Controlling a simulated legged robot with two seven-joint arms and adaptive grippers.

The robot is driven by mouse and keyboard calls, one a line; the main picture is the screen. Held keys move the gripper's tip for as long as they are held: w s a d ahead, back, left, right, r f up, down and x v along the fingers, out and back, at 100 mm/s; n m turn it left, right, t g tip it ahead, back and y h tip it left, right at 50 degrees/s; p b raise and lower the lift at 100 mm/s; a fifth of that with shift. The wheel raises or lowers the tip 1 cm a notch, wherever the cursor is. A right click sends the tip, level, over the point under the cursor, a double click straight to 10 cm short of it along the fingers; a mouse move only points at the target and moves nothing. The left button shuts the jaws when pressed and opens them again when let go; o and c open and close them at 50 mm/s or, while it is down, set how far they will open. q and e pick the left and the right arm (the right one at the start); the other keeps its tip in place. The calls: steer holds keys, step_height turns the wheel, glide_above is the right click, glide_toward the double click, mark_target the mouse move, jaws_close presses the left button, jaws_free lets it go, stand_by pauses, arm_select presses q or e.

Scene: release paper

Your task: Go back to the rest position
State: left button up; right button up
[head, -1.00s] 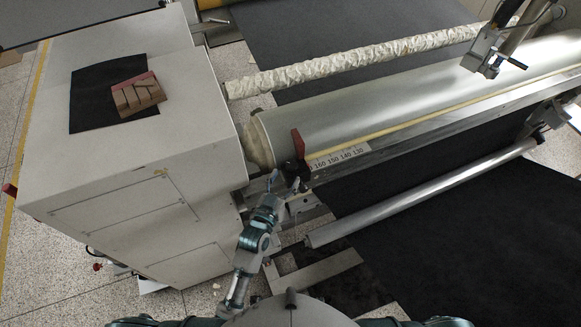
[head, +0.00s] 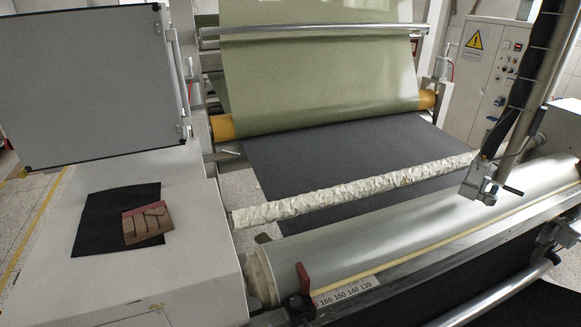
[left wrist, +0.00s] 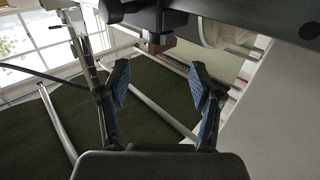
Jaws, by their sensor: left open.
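My left gripper (left wrist: 160,88) shows in the left wrist view with its two blue-padded fingers apart and nothing between them. Beyond its fingertips is a red block-like part (left wrist: 158,44) on the machine, apart from the fingers. In the head view neither gripper is in the picture. A red lever (head: 303,277) stands at the left end of the large pale roller (head: 380,222), above the number scale (head: 345,291).
A white cabinet (head: 205,215) on the left carries a black sheet (head: 97,215) with a brown block (head: 147,224) on it. A wrapped roll (head: 350,190), a green web (head: 320,65) and a control cabinet (head: 490,70) lie beyond. A metal arm (head: 530,90) hangs at right.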

arm_select(q)
steer(key=s+a+f+n+g+y, duration=0.1)
steer(key=s+a+f+g+y, duration=0.2)
steer(key=s+a+f+g, duration=0.65)
steer(key=s+a+f+n+g+y, duration=0.1)
steer(key=s+a+f+g+y, duration=0.25)
steer(key=s+a+f, duration=0.6)
steer(key=s+d+f+g, duration=0.1)
steer(key=s+f, duration=0.1)
steer(key=f, duration=0.8)
steer(key=s+d+f, duration=0.1)
steer(key=s+f, duration=0.1)
steer(key=f, duration=0.8)
steer(key=s+a+f+g, duration=0.1)
steer(key=s+a+f, duration=0.2)
steer(key=s+f, duration=1.5)
steer(key=shift+s+f+g, duration=0.15)
steer(key=shift+f+g, duration=0.05)
steer(key=shift+g, duration=0.2)
